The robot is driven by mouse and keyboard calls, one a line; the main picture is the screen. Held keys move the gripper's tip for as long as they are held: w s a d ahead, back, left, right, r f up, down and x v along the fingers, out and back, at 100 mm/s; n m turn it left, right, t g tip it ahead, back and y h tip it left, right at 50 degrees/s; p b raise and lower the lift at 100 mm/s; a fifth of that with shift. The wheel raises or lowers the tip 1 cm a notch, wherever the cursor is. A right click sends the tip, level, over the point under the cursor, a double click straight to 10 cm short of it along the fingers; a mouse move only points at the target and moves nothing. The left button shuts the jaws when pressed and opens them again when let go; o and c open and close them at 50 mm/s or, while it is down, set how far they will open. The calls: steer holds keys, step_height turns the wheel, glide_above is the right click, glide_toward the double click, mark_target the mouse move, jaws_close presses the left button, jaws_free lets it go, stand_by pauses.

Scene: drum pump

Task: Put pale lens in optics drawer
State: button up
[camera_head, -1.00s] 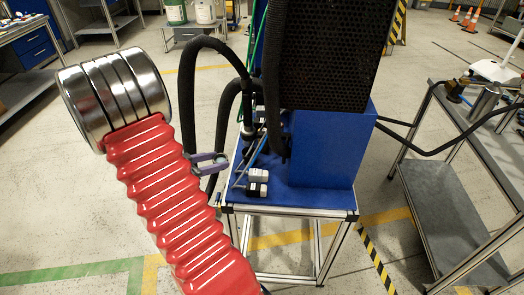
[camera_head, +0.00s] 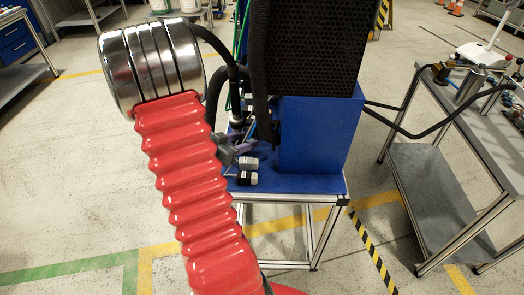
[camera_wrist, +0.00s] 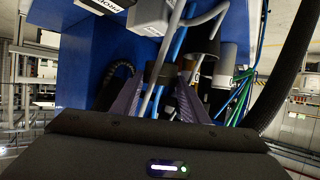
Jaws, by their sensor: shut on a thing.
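No pale lens can be made out in either view, and no drawer is marked as the optics drawer. My gripper (camera_head: 235,150) is behind my red arm at the left edge of the blue-topped pump stand (camera_head: 300,183). In the wrist view its purple fingers (camera_wrist: 158,103) stand on either side of a dark upright fitting (camera_wrist: 160,72) with grey and blue lines around it. The gripper is shut on this dark fitting as far as I can tell; the contact itself is shadowed.
A blue housing (camera_head: 318,135) with a black mesh block stands on the stand. Small white-and-black parts (camera_head: 247,170) lie near its front edge. A grey workbench (camera_head: 470,120) is at right, joined by a black hose (camera_head: 405,125). Blue drawers (camera_head: 15,38) are at far left.

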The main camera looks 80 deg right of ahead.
glide_above(262, 158)
steer(key=shift+w+f, duration=0.2)
steer(key=shift+f, duration=1.35)
steer(key=shift+f, duration=1.6)
steer(key=shift+s+d+f, duration=0.1)
steer(key=shift+s+f, duration=0.05)
steer(key=shift+f, duration=0.2)
steer(key=shift+f, duration=0.1)
steer(key=o, duration=0.9)
